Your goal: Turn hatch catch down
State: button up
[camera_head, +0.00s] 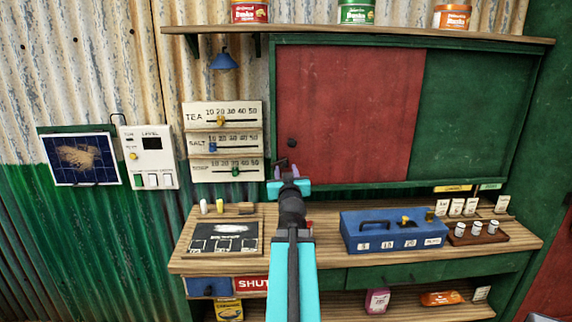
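The hatch is a wide green frame on the wall with a red panel (345,110) on the left and a green panel (470,120) on the right. A small dark round knob (292,143) sits near the lower left of the red panel. No other part that I can make out as a catch shows; my arm covers part of the frame's lower left. My gripper (285,168) is just below and slightly left of the knob, in front of the hatch's lower left corner. Its fingers are small and dark, and I cannot tell whether they are apart.
Below is a wooden counter (330,262) with a blue box (392,230), a dark slate (218,237) and a tray of small white-topped pots (478,232). A slider board (222,142) hangs left of the hatch. A shelf (360,33) with tins runs above.

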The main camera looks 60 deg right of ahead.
aim_at(280, 165)
jog(key=shift+r, duration=0.1)
jog(key=shift+p+x, duration=0.35)
jog(key=shift+x, duration=1.1)
grip_shut()
